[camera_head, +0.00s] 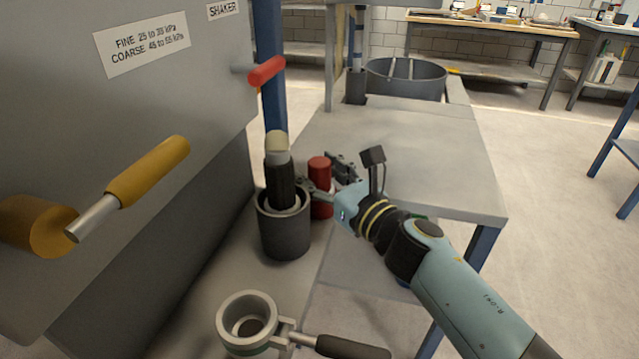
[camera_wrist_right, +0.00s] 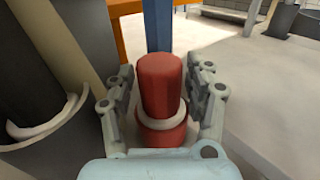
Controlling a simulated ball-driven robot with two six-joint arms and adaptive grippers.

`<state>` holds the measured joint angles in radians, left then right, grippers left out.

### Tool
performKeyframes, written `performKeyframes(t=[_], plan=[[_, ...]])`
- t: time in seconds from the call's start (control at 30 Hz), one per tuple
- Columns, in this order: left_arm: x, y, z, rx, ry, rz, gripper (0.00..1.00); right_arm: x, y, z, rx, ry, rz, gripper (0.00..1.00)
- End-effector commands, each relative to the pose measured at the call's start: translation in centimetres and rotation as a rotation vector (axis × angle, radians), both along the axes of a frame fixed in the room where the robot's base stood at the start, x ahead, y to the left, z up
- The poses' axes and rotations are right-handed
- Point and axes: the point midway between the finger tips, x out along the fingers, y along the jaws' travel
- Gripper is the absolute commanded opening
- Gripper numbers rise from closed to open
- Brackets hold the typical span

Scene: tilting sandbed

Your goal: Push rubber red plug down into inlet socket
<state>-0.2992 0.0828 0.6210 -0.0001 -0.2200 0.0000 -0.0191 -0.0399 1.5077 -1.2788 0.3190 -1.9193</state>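The red plug (camera_head: 319,172) stands upright beside the dark cup, at the shaker's front. In the right wrist view the red plug (camera_wrist_right: 160,85) rises through a pale ring (camera_wrist_right: 160,118) above a red lower part (camera_wrist_right: 161,136); I cannot tell whether these belong to the inlet socket, or how deep the plug sits. My right gripper (camera_head: 330,178) reaches in from the right at plug height. In its wrist view the right gripper (camera_wrist_right: 160,100) is open, one finger on each side of the plug, with narrow gaps showing. My left gripper is not in view.
A dark cup (camera_head: 284,238) holding a dark, cream-topped cylinder (camera_head: 279,180) stands close left of the plug. A ring-shaped holder with a dark handle (camera_head: 350,347) lies in front. Yellow (camera_head: 150,170) and red (camera_head: 267,70) handles project from the grey shaker panel. The grey tabletop (camera_head: 430,155) is largely clear.

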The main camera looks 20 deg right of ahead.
Motion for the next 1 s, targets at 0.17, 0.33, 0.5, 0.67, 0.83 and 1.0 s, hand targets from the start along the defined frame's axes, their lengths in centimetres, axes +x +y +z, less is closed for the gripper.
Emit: performKeyframes(t=[0.17,0.33,0.5,0.67,0.83,1.0], plan=[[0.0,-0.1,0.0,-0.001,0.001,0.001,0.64,0.0,0.0,0.0,0.0,0.0,0.0,0.28],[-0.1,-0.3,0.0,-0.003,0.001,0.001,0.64,0.0,0.0,0.0,0.0,0.0,0.0,0.06],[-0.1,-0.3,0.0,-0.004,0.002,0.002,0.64,0.0,0.0,0.0,0.0,0.0,0.0,0.0],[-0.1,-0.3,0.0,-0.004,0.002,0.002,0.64,0.0,0.0,0.1,0.0,-0.001,0.0,0.0],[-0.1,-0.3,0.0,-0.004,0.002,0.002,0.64,0.0,0.0,0.1,0.0,-0.001,0.0,0.0],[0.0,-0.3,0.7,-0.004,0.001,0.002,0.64,0.0,0.0,1.1,0.0,-0.002,0.0,0.0]])
